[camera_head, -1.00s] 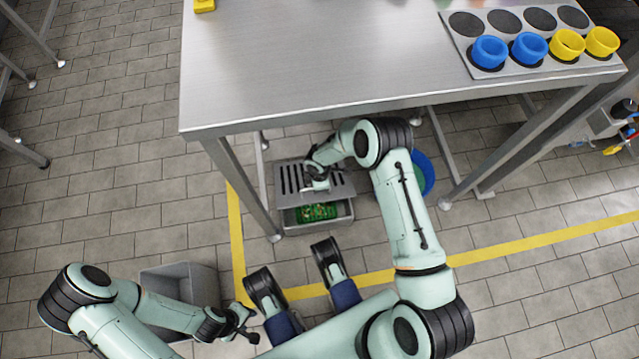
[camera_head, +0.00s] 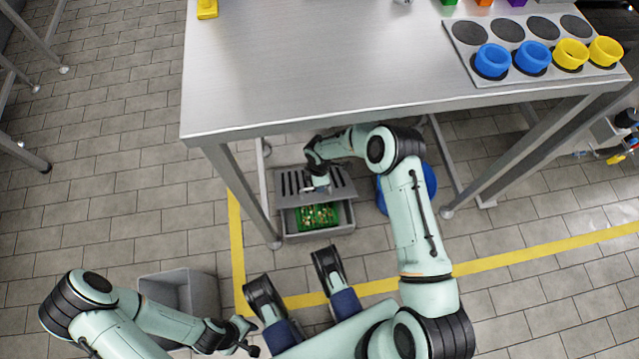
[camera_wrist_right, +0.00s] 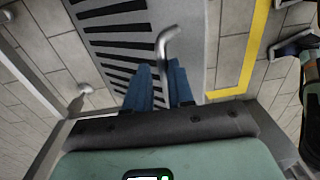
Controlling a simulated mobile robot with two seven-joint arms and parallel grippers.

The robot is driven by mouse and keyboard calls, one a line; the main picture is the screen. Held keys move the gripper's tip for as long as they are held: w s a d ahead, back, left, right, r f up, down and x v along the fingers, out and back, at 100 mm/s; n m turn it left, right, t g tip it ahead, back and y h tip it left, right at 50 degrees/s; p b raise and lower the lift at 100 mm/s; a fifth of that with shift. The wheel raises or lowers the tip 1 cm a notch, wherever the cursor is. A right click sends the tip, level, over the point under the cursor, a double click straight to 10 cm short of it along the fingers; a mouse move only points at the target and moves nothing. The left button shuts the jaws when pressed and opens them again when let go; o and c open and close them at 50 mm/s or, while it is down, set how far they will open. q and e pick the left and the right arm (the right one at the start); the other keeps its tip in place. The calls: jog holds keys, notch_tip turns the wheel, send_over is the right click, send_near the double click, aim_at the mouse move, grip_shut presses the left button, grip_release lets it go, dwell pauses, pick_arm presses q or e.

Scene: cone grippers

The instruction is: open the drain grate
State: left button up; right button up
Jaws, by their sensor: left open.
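The drain grate (camera_head: 345,184), a grey slotted plate, lies across the back of a grey drain box (camera_head: 346,222) on the floor under the table's front edge. The front of the box is uncovered and shows green content with small pale bits (camera_head: 316,216). My right gripper (camera_head: 318,181) is over the grate, partly hidden by its own wrist. In the right wrist view the blue fingers (camera_wrist_right: 160,75) are closed around the grate's bent metal handle (camera_wrist_right: 168,40), with the slots beside it. My left gripper (camera_head: 248,335) is open and empty, low at left, away from the grate.
The steel table (camera_head: 300,70) overhangs the drain, with a leg (camera_head: 240,190) close on its left. A blue bucket (camera_head: 428,185) stands partly behind my right arm. A grey bin (camera_head: 205,290) is at lower left. Yellow lines (camera_head: 540,252) mark the open tiled floor.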

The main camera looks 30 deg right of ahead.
jog(key=shift+o, duration=1.2)
jog(key=shift+w+d, duration=0.2)
jog(key=shift+w, duration=0.1)
jog(key=shift+a, duration=0.1)
jog(key=shift+s+a, duration=0.1)
jog(key=shift+s, duration=0.1)
